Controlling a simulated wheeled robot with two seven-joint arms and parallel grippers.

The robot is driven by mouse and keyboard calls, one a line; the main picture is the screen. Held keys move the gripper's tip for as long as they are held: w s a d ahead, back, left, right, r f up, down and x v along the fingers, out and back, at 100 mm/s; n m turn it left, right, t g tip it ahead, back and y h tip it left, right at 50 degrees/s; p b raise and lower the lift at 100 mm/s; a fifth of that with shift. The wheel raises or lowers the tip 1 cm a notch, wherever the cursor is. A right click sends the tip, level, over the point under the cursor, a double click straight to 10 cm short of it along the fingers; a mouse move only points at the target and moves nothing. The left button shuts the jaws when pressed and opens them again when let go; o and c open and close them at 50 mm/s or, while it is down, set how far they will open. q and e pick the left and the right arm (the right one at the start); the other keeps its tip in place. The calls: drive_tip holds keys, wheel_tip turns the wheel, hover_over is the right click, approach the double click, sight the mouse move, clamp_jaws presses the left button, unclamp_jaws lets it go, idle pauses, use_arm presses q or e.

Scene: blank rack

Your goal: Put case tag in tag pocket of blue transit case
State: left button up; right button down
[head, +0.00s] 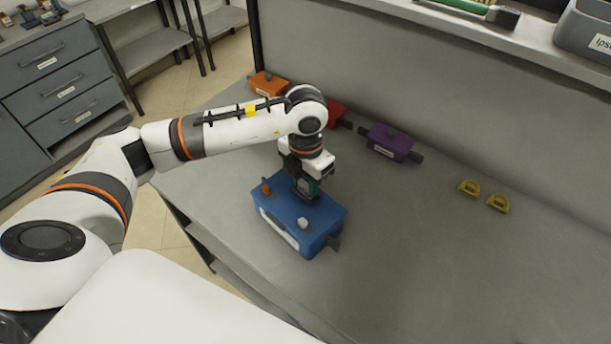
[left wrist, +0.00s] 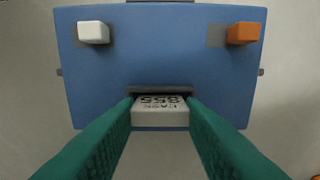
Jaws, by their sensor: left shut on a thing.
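The blue transit case (head: 322,222) stands on the grey bench in the head view. In the left wrist view the blue case (left wrist: 160,58) fills the middle, with a dark slot (left wrist: 160,89) near its lower edge. My left gripper (head: 305,194) points down over the case; its green fingers (left wrist: 160,114) are shut on the white case tag (left wrist: 160,109), which has dark upside-down lettering. The tag is right beside the slot; I cannot tell whether its hidden lower part is inside. The arm hides part of the case in the head view. My right gripper is not visible.
A white block (left wrist: 93,32) and an orange block (left wrist: 241,33) sit on the case top. Orange (head: 268,83), red (head: 336,112) and purple (head: 391,143) cases stand along the back panel. Two yellow pieces (head: 469,187) lie right. The bench's right side is clear.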

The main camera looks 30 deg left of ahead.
sight(306, 183)
use_arm(q)
drive_tip(key=shift+f, duration=0.15)
drive_tip(key=o, duration=0.5)
drive_tip(key=shift+b, duration=0.3)
drive_tip(key=o, duration=0.5)
drive_tip(key=shift+c, duration=0.2)
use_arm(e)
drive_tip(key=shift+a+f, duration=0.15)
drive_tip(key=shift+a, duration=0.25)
use_arm(q)
drive_tip(key=shift+r+p, duration=0.3)
drive_tip(key=shift+p, duration=0.1)
drive_tip(key=shift+w+r+b, duration=0.1)
drive_tip(key=shift+r+b, duration=0.25)
drive_tip(key=shift+r, duration=0.05)
wheel_tip(306, 183, up, 11)
drive_tip(key=b, duration=0.2)
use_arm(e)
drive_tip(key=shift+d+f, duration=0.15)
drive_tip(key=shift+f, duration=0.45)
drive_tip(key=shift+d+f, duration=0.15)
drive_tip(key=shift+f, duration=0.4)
